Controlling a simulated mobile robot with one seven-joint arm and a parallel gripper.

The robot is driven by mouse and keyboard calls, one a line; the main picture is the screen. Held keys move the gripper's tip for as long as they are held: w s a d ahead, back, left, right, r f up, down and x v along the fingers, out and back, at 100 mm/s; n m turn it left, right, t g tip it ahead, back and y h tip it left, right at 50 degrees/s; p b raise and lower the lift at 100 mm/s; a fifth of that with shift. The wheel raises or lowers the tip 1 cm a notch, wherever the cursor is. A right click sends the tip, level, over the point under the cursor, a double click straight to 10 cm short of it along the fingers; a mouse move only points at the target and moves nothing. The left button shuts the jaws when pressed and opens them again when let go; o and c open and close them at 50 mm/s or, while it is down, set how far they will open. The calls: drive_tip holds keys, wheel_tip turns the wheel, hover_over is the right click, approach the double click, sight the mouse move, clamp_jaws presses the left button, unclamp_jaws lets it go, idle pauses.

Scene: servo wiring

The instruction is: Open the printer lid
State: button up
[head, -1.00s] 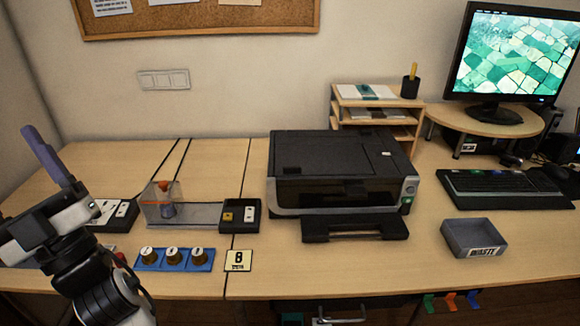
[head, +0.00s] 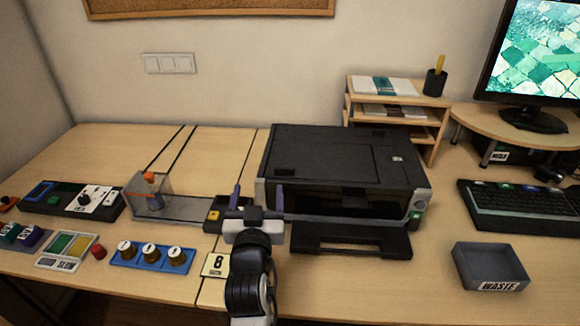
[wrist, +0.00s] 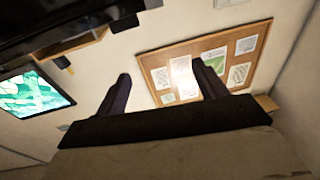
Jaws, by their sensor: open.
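The black printer (head: 345,180) with grey front corners stands on the desk, right of centre in the head view. Its flat black lid (head: 335,152) looks shut on top. Its output tray (head: 350,240) sticks out at the front. My gripper (head: 257,192) is in front of the printer's left front corner, its two purple fingers apart and pointing up and away. Nothing is between the fingers. In the wrist view the fingers (wrist: 160,86) are spread against the wall and pin board, and a dark edge, perhaps the printer, shows at top left.
A waste tray (head: 490,268), keyboard (head: 515,208) and paper shelf (head: 395,110) are to the right. A clear-walled fixture (head: 150,200), a blue tray with brown knobs (head: 152,255) and a number 8 card (head: 215,265) are to the left. A monitor (head: 530,55) stands at the back right.

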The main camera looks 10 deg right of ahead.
sight(284, 167)
drive_tip(key=d+f+g+h, duration=0.1)
drive_tip(key=d+f, duration=0.2)
drive_tip(key=d, duration=0.1)
drive_tip(key=shift+m+h, duration=0.4)
drive_tip(key=shift+m, duration=0.1)
drive_tip(key=p+x, duration=0.2)
drive_tip(key=x, duration=1)
drive_tip(key=shift+f+p, duration=0.1)
drive_tip(key=shift+p, duration=0.25)
drive_tip(key=shift+w+d+f, duration=0.1)
drive_tip(key=shift+w+d, duration=0.05)
drive_tip(key=shift+w, duration=0.5)
drive_tip(key=shift+c, duration=0.4)
drive_tip(key=c, duration=1.3)
